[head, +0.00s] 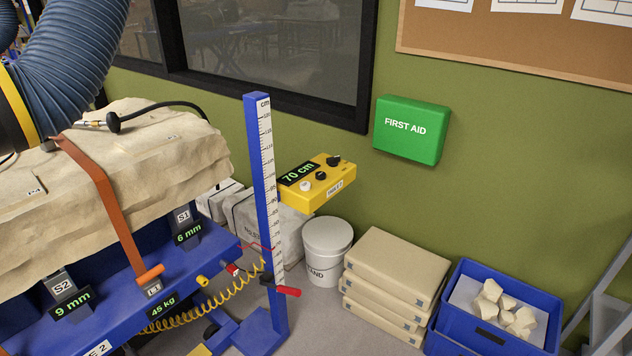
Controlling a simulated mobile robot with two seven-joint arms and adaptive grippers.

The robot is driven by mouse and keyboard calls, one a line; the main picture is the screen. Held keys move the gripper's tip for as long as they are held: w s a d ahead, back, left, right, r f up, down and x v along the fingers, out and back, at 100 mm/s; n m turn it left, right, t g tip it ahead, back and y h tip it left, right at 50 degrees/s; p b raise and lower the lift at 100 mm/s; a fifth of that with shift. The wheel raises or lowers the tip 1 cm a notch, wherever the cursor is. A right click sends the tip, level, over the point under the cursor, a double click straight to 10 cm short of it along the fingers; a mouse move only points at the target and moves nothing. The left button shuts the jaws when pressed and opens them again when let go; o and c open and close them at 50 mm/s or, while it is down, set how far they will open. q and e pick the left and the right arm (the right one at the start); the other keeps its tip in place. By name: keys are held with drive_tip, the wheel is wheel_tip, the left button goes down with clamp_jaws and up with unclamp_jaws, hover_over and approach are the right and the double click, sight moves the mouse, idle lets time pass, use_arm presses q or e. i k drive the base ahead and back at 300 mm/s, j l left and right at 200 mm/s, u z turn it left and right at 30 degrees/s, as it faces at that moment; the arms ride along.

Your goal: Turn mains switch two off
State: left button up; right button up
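No switch marked as mains switch two can be made out in the head view. A yellow control box (318,186) with a green "70 cm" readout, dark knobs and a pale knob stands near the middle, behind a blue measuring post. The small label on its front is too small to read surely. Neither of my grippers is in view.
The blue post (262,200) carries a scale.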

sight(333, 161)
drive_tip(key=i+l+u, duration=0.15)
drive_tip(key=i, duration=0.35)
drive_tip(key=i+l+u, duration=0.15)
drive_tip(key=i, duration=0.4)
drive_tip(key=l, duration=0.1)
